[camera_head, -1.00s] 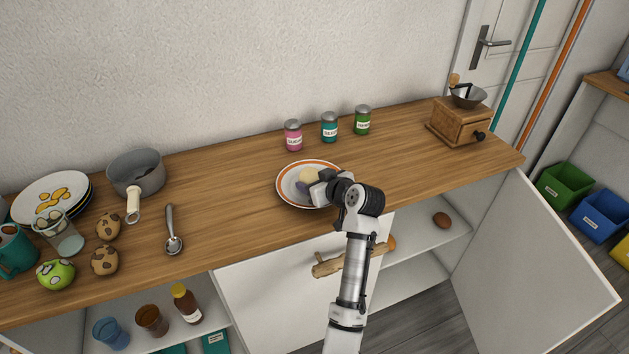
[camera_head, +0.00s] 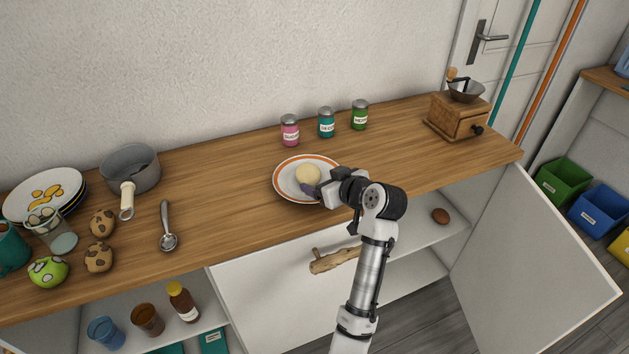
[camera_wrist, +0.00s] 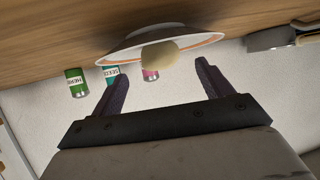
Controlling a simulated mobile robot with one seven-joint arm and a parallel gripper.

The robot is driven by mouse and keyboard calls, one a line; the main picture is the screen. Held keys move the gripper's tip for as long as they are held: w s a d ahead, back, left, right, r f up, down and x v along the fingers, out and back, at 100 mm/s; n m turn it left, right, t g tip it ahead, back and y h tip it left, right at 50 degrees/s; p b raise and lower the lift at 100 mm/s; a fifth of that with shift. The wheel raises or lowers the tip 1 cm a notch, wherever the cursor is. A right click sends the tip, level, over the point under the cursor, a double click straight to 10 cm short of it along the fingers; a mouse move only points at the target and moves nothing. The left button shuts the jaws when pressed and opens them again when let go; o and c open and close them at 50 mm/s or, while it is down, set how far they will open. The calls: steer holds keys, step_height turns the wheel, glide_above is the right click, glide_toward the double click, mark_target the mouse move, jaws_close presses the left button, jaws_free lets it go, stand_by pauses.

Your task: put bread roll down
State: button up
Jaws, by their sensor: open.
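The bread roll (camera_head: 308,174) is pale and round and lies on a white plate with an orange rim (camera_head: 283,184) on the wooden counter. The roll also shows in the wrist view (camera_wrist: 159,56), resting on the plate (camera_wrist: 133,48). My gripper (camera_head: 314,190) is at the right front side of the plate, close to the roll. In the wrist view its two dark fingers (camera_wrist: 160,78) are spread apart with nothing between them, and the roll lies beyond their tips.
Pink (camera_head: 290,131), teal (camera_head: 326,123) and green (camera_head: 359,115) cans stand behind the plate. A wooden grinder (camera_head: 456,117) stands at the right end. A spoon (camera_head: 167,227) and a grey pan (camera_head: 131,167) are left. An open cabinet door (camera_head: 545,255) sticks out at right.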

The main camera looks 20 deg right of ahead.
steer(key=b+v, duration=0.1)
steer(key=v, duration=0.4)
steer(key=shift+s+d+r, duration=0.1)
steer(key=shift+s+r, duration=0.05)
steer(key=shift+s, duration=0.15)
steer(key=shift+w, duration=0.1)
